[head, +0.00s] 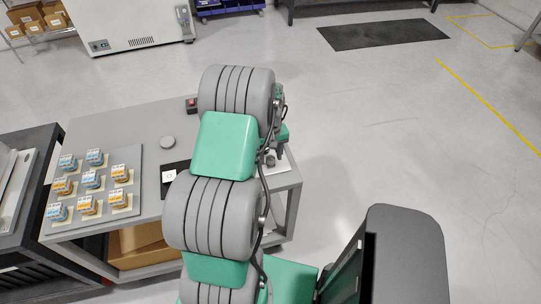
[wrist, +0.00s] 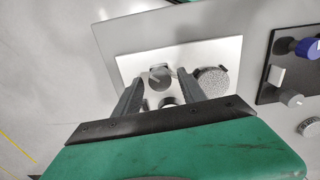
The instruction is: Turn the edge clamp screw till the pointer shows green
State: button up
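In the wrist view, a white plate (wrist: 125,68) lies on the grey table under my gripper (wrist: 158,83). My gripper's two dark fingers are spread apart, one on each side of a dark round knob (wrist: 161,70) with a short pale bar. A dark ring-like part (wrist: 168,102) lies nearer the palm, partly hidden. A speckled grey disc (wrist: 211,80) sits just right of the right finger. I cannot tell for sure which part is the clamp screw, and no pointer or green mark can be made out. In the head view my arm hides most of the fixture.
In the head view a grey board (head: 130,160) bears several labelled blocks; a red-topped box (head: 192,104) stands at the table's back.

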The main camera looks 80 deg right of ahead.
grip_shut()
jog(key=shift+f+m+b, duration=0.1)
jog(key=shift+m+b, duration=0.25)
jog(key=shift+m, duration=0.15)
jog(key=m+b, duration=0.2)
jog(key=m, duration=0.1)
jog(key=shift+m+b, duration=0.9)
jog(key=shift+m, duration=1.2)
jog(key=shift+o, duration=0.6)
grip_release()
